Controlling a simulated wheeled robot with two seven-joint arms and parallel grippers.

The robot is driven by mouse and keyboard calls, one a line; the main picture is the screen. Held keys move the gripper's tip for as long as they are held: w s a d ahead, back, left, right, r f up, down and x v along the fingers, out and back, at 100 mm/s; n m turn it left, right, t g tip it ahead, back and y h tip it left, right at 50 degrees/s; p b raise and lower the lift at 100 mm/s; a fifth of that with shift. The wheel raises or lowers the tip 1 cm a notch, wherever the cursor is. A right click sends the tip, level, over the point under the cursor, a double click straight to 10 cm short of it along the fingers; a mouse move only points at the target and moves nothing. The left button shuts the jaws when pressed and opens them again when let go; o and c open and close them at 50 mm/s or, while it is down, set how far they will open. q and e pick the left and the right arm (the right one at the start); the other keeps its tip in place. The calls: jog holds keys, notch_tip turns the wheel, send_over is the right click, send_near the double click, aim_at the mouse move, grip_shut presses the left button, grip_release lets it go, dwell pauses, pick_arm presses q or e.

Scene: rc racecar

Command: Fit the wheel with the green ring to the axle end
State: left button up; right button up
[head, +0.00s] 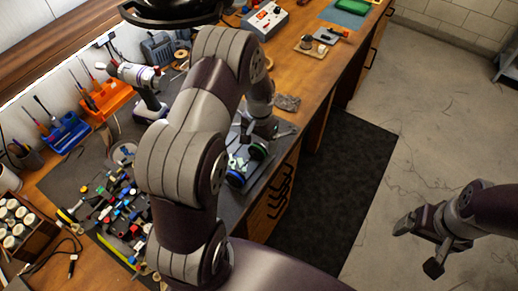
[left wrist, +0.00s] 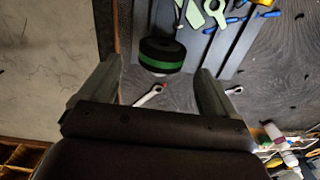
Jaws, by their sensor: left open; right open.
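The black wheel with the green ring (left wrist: 162,55) shows in the left wrist view beside a grey chassis plate (left wrist: 232,40). In the head view its green ring (head: 258,152) shows at the bench's front edge, just below my left gripper. My left gripper (left wrist: 152,80) is open, with one finger on each side of the wheel in the picture; I cannot tell whether they touch it. The axle end is hidden, and I cannot tell whether the wheel sits on it. My right gripper (head: 420,246) is open and empty, over the floor at the right.
A wrench (left wrist: 150,95) lies near the wheel. Small coloured parts (head: 125,215) crowd the bench's left part, with a cordless drill (head: 145,85) behind them. The floor (head: 400,130) at right is clear.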

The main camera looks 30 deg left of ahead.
aim_at(259, 145)
pick_arm(q)
notch_tip(259, 145, down, 4)
jog(key=shift+a+r+p, duration=0.1)
jog(key=shift+p, duration=0.25)
jog(key=c, duration=1.1)
